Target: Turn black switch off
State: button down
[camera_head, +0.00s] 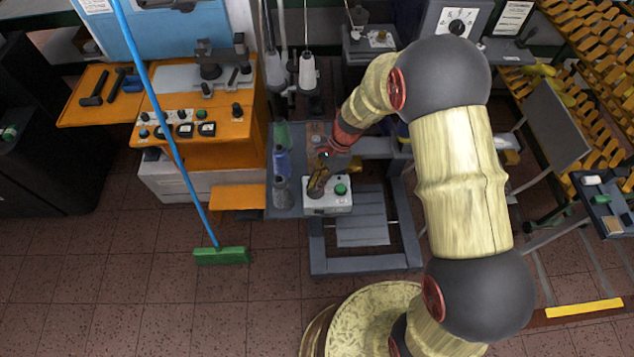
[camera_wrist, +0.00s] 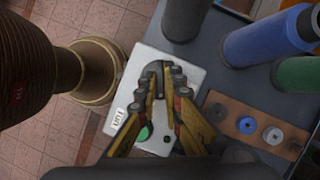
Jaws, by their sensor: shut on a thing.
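A white control box (camera_head: 327,207) sits on a grey stand, and its pale top face also shows in the wrist view (camera_wrist: 190,60). A round green button (camera_head: 341,189) is on the box; it is partly covered by a finger in the wrist view (camera_wrist: 143,133). My gripper (camera_head: 316,188), with yellow and black fingers, reaches down onto the box left of the green button. In the wrist view my gripper (camera_wrist: 159,82) has its fingertips close together, shut on the black switch. The switch is mostly hidden between them, so its position cannot be read.
Blue (camera_wrist: 262,40) and green (camera_wrist: 298,74) cylinders stand beside the box. A brown strip with washers (camera_wrist: 256,128) lies near them. An orange machine (camera_head: 205,130) is to the left, with a green broom (camera_head: 221,256) in front. Tiled floor lies open at the lower left.

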jog(key=n+g, duration=0.1)
jog(key=n, duration=0.2)
jog(key=n+h+p, duration=0.1)
jog(key=n, duration=0.2)
jog(key=shift+w+a+n+g+h, duration=0.2)
jog(key=shift+n+g+h, duration=0.1)
jog(key=shift+g, duration=0.1)
jog(key=n+h, duration=0.1)
jog(key=n, duration=0.2)
jog(key=n+h+p, duration=0.1)
jog(key=n, duration=0.2)
jog(key=shift+a+g, duration=0.1)
jog(key=shift+g, duration=0.3)
jog(key=shift+n+h, duration=0.3)
jog(key=c, duration=1.9)
grip_release()
jog(key=v, duration=1.2)
jog(key=shift+w, duration=0.1)
jog(key=shift+w, duration=0.1)
